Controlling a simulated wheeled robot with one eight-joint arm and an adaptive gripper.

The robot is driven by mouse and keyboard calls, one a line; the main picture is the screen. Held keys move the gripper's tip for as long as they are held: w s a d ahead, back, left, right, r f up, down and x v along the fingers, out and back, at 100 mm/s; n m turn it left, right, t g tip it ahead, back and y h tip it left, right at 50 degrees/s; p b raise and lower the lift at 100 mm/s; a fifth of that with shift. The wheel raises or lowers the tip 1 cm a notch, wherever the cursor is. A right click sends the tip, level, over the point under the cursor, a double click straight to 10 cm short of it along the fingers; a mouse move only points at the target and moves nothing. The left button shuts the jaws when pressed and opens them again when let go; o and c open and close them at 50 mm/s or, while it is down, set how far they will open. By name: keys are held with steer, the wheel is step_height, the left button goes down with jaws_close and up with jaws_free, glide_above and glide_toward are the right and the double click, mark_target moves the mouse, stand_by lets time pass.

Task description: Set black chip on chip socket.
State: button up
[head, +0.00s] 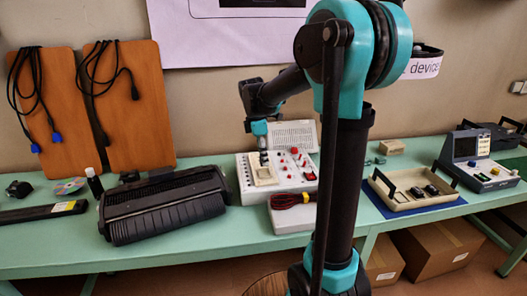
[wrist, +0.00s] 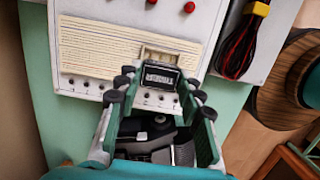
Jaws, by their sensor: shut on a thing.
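The black chip (wrist: 159,77), a small dark block with pale lettering, is between the fingertips of my gripper (wrist: 160,82) in the wrist view. My gripper is shut on it. A cream frame-like piece, which looks like the chip socket (wrist: 158,54), shows just beyond the chip, next to the cream breadboard (wrist: 105,48). I cannot tell whether the chip touches it. In the head view my gripper (head: 263,151) points down over the cream piece on the white electronics board; the chip is too small to make out there.
The white electronics board (head: 243,183) has red knobs. A black-and-red cable bundle (head: 290,200) lies in front of it. A black typewriter-like machine (head: 165,207) stands to the left, and a beige tray (head: 415,205) with black items to the right. The green table (head: 230,238) has bare room in front.

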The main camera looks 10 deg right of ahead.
steer(key=shift+f, duration=1.65)
steer(key=shift+f, duration=0.65)
steer(key=o, duration=0.8)
steer(key=shift+c, duration=0.2)
steer(key=shift+r, duration=0.1)
step_height(320, 180, up, 11)
steer(key=a, duration=0.1)
steer(key=shift+a, duration=0.3)
stand_by(0.5)
